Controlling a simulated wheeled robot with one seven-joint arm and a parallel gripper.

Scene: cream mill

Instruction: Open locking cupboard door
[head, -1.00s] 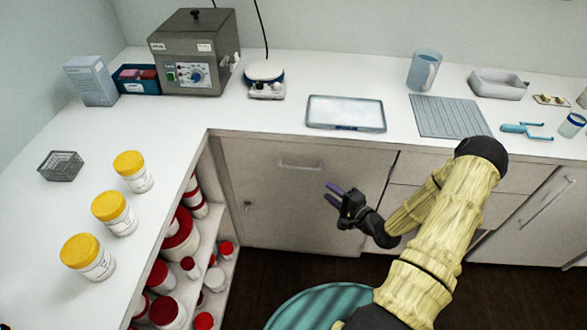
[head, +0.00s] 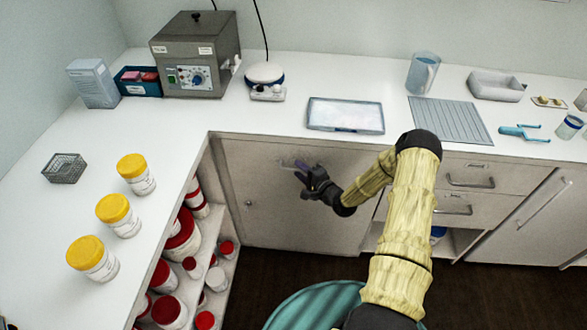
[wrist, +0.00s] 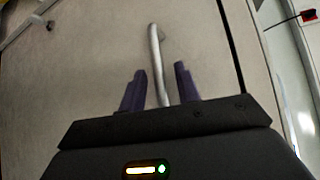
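The pale grey cupboard door (head: 285,215) is shut under the counter, beside the open shelves. Its metal bar handle (wrist: 154,48) runs between my fingers in the wrist view; in the head view my gripper partly covers it. A small round lock (head: 248,203) sits at the door's left side, and it also shows in the wrist view (wrist: 50,25). My gripper (head: 303,170) is at the handle with its purple fingers open. In the wrist view the fingers (wrist: 160,74) stand apart on either side of the bar, with gaps visible. I cannot tell how deep the bar sits between them.
Open shelves (head: 212,255) with several red-lidded jars are left of the door. A teal round surface (head: 315,308) stands on the floor in front. Drawers (head: 470,181) and an open compartment are to the right. The counter above carries a tray (head: 345,115) and yellow-lidded jars (head: 118,214).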

